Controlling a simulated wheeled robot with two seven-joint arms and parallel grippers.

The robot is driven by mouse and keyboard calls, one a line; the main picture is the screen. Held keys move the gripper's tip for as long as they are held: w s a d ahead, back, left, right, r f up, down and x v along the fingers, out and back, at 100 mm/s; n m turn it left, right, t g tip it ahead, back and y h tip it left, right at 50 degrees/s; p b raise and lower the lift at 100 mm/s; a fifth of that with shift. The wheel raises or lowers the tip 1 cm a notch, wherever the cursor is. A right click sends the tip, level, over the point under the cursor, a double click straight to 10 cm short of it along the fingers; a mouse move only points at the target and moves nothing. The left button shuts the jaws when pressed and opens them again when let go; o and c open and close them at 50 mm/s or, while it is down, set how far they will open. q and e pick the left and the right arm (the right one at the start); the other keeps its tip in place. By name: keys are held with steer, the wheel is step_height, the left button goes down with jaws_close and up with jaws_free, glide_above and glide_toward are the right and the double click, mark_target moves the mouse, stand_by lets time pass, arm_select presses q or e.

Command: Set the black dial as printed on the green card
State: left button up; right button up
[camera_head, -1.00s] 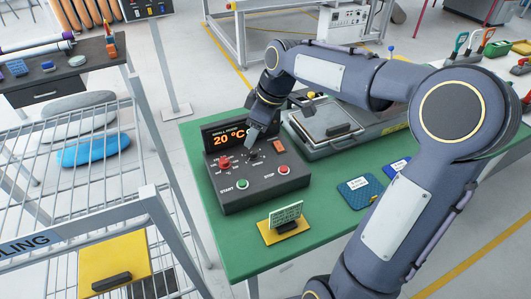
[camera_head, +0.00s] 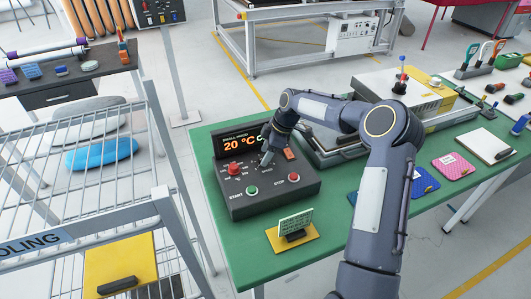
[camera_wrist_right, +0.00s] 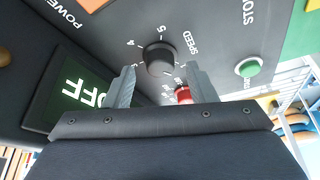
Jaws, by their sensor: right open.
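The black dial (camera_wrist_right: 160,57) is on the dark control box (camera_head: 235,207), beside the word SPEED and a ring of numbers including 4 and 5. My right gripper (camera_wrist_right: 160,85) is open, its fingers either side of the dial's near edge in the wrist view; contact cannot be told. In the head view the right gripper (camera_head: 266,160) points down at the panel and hides most of the dial. The pale green card (camera_head: 295,222) stands upright on a yellow base; its print is too small to read. My left gripper is not in view.
The box has a red knob (camera_head: 234,169), a green START button (camera_head: 251,190), a red STOP button (camera_head: 293,177) and an orange switch (camera_head: 290,154). The green table (camera_head: 235,240) is clear at front left.

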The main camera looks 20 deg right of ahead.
steer(key=shift+w+a+f, duration=0.1)
steer(key=shift+a+f, duration=0.1)
steer(key=shift+f, duration=0.3)
steer(key=shift+c, duration=0.3)
